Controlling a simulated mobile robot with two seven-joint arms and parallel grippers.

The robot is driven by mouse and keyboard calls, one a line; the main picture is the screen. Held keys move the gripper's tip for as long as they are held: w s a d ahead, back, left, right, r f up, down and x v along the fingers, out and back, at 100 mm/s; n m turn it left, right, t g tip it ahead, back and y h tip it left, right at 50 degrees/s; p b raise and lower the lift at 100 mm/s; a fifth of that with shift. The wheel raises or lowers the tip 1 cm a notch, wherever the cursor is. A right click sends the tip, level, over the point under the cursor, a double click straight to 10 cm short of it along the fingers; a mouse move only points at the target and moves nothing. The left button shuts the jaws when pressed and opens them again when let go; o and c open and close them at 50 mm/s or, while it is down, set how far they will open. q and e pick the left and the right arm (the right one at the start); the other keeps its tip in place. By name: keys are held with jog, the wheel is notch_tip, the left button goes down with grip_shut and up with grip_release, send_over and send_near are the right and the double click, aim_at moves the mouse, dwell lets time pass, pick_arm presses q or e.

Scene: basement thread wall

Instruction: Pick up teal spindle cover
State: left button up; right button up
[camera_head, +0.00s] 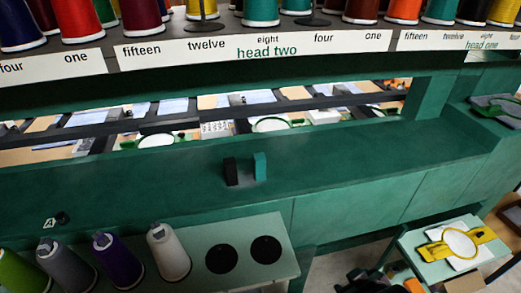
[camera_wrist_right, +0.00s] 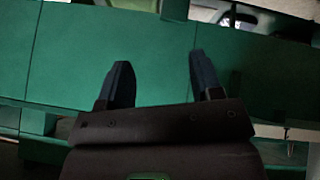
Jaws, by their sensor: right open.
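A small teal block (camera_head: 260,166), which looks like the teal spindle cover, stands upright on the green ledge in the head view. A similar black block (camera_head: 231,171) stands just left of it, with a narrow gap between. My right gripper (camera_head: 368,275) shows dark at the bottom edge of the head view, lower and to the right of the teal block. In the right wrist view my right gripper (camera_wrist_right: 158,85) is open, its two dark fingers apart with nothing between them, facing a green panel. The teal block cannot be made out there. My left gripper is not in view.
A rack of thread cones (camera_head: 131,18) runs above the ledge (camera_head: 340,150). A lower shelf (camera_head: 210,232) at left holds several cones. A small table (camera_head: 411,240) with a yellow hoop (camera_head: 460,243) stands at right. The ledge right of the teal block is clear.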

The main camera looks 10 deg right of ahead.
jog(key=w+a+r+n+t+h+p, duration=0.1)
jog(key=w+r+n, duration=0.3)
jog(key=r+n, duration=0.25)
jog(key=n+t+y, duration=0.2)
jog(key=n+t, duration=0.8)
jog(key=n, duration=1.7)
send_near(260, 161)
jog(key=w, duration=0.1)
jog(key=shift+m, duration=0.25)
jog(key=w, duration=0.3)
jog(key=w+p, duration=0.1)
jog(key=shift+w+d+f, duration=0.2)
jog(key=shift+w+f, duration=0.05)
jog(key=shift+w, duration=0.05)
jog(key=shift+w+r, duration=0.15)
jog(key=shift+w, duration=0.6)
jog(key=w, duration=0.3)
jog(key=shift+w+a+r, duration=0.1)
jog(key=shift+w+r, duration=0.05)
jog(key=shift+r, duration=0.05)
jog(key=shift+w, duration=0.5)
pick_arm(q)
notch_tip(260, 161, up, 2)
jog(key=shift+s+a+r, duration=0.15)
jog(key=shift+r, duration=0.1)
